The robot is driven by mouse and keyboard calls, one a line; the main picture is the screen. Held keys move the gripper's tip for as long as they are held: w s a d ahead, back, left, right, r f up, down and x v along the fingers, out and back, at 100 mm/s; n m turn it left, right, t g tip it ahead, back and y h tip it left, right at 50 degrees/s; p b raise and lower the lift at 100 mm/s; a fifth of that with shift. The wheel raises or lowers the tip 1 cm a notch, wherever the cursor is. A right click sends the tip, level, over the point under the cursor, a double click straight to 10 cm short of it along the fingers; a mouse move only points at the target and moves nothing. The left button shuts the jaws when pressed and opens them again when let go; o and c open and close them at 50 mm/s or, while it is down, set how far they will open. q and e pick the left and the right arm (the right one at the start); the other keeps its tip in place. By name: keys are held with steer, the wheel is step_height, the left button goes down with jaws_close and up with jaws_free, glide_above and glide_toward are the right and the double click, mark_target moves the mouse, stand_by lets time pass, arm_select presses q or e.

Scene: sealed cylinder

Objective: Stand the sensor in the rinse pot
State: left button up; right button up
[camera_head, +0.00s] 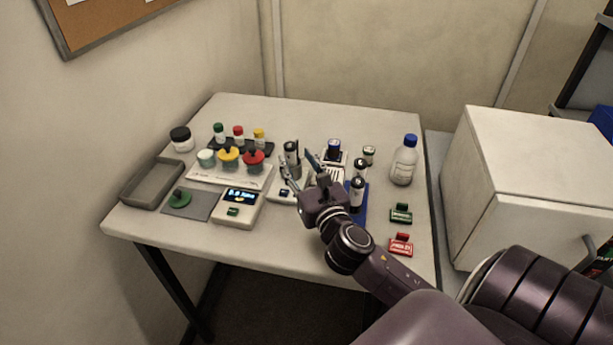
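My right gripper (299,165) is over the middle of the table with its two fingers spread apart. A dark cylinder (291,149) with a pale band shows just beyond the fingers; I cannot tell whether it touches them. Other dark cylinders stand to the right: one on a white holder (334,148), one with a pale band (368,155), and one on a blue mat (357,193). Which one is the sensor is not clear. The rinse pot cannot be singled out. My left gripper is not in view.
A grey tray (151,184) and a scale with a lit display (238,206) are at the left. A blue-capped bottle (404,161) stands at the right, with green (401,214) and red (401,245) blocks nearer.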

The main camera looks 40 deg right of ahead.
steer(key=v, duration=0.6)
steer(key=shift+b, duration=0.45)
steer(key=shift+s+r, duration=0.1)
